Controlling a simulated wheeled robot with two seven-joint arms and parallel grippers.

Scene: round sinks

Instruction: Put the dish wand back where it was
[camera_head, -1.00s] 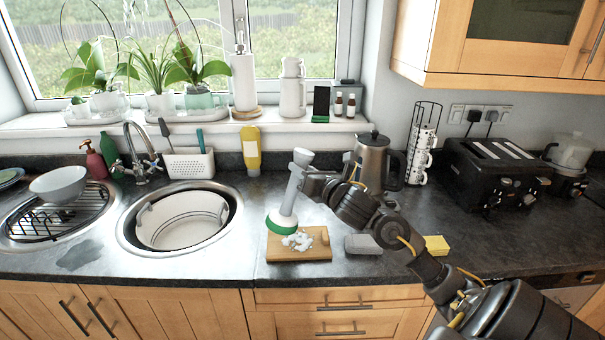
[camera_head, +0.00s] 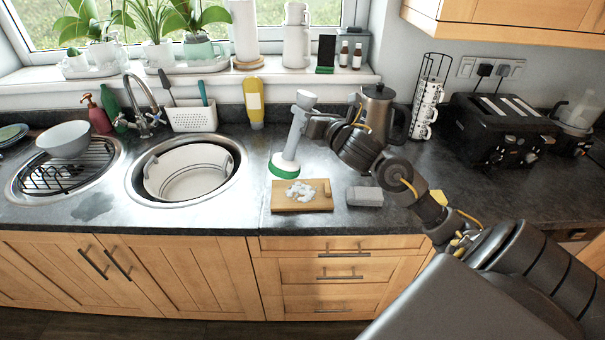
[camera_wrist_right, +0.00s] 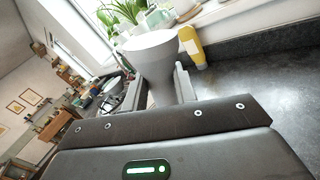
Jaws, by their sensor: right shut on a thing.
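The dish wand (camera_head: 291,148) has a pale handle and a white head with a green underside. My right gripper (camera_head: 304,120) is shut on its handle near the top, and the wand tilts slightly with its head down. The head appears behind the cutting board; I cannot tell whether it touches the counter. In the right wrist view, the wand's wide pale top (camera_wrist_right: 155,48) stands between the fingers (camera_wrist_right: 160,88). A white perforated caddy (camera_head: 194,119) behind the sink holds a dark utensil and a teal-handled one. My left gripper is out of view.
A cutting board (camera_head: 322,204) with white pieces lies in front of the wand, beside a grey block (camera_head: 365,196). A metal kettle (camera_head: 379,108) stands close behind my right arm. A yellow bottle (camera_head: 254,101) stands near the caddy. The round sink (camera_head: 134,185) holds a white tub.

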